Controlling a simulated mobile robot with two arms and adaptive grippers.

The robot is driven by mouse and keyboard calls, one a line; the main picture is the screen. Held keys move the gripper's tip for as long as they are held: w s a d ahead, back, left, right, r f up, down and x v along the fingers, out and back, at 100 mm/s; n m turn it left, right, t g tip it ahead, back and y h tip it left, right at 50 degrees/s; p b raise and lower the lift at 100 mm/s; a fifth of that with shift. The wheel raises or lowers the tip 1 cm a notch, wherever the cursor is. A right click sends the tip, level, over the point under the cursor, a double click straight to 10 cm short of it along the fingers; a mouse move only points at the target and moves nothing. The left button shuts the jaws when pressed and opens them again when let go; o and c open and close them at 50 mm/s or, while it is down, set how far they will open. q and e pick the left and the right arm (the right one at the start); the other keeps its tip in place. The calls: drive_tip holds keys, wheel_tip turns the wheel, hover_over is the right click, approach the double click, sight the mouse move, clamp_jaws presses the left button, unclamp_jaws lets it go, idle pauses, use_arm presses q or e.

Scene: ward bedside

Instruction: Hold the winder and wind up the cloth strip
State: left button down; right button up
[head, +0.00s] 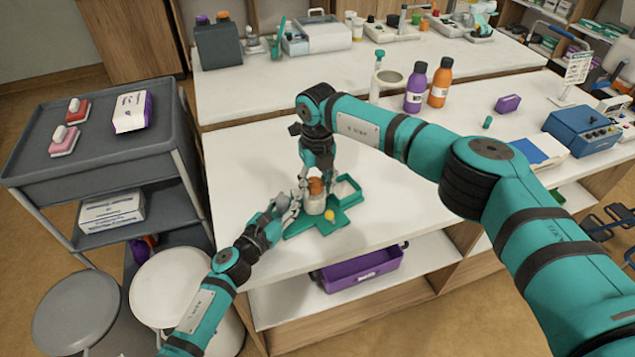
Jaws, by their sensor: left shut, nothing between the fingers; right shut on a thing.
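The winder has a green base (342,217) on the white counter near its front edge. A white roll (314,206), which looks like the cloth strip, stands on it, with an orange-brown part (316,186) on top and a small yellow knob (329,214) in front. My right gripper (307,184) reaches down from above and is shut at the top of the winder; its fingers partly hide what they hold. My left gripper (290,207) is shut and empty, close beside the left side of the winder. I cannot tell whether it touches.
Purple and orange bottles (415,88) stand behind my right arm. A blue box (580,132) is at the right. A purple bin (362,270) sits on the shelf below. A grey cart (95,155) stands left. The counter left of the winder is clear.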

drive_tip(key=m, duration=0.1)
drive_tip(key=d+m, duration=0.1)
drive_tip(key=m, duration=0.2)
drive_tip(key=shift+w+d+m, duration=0.2)
drive_tip(key=shift+w+m, duration=0.15)
drive_tip(key=shift+m, duration=0.05)
idle(0.4)
drive_tip(key=o, duration=1.2)
drive_tip(key=shift+s, duration=0.1)
drive_tip(key=shift+a, duration=0.25)
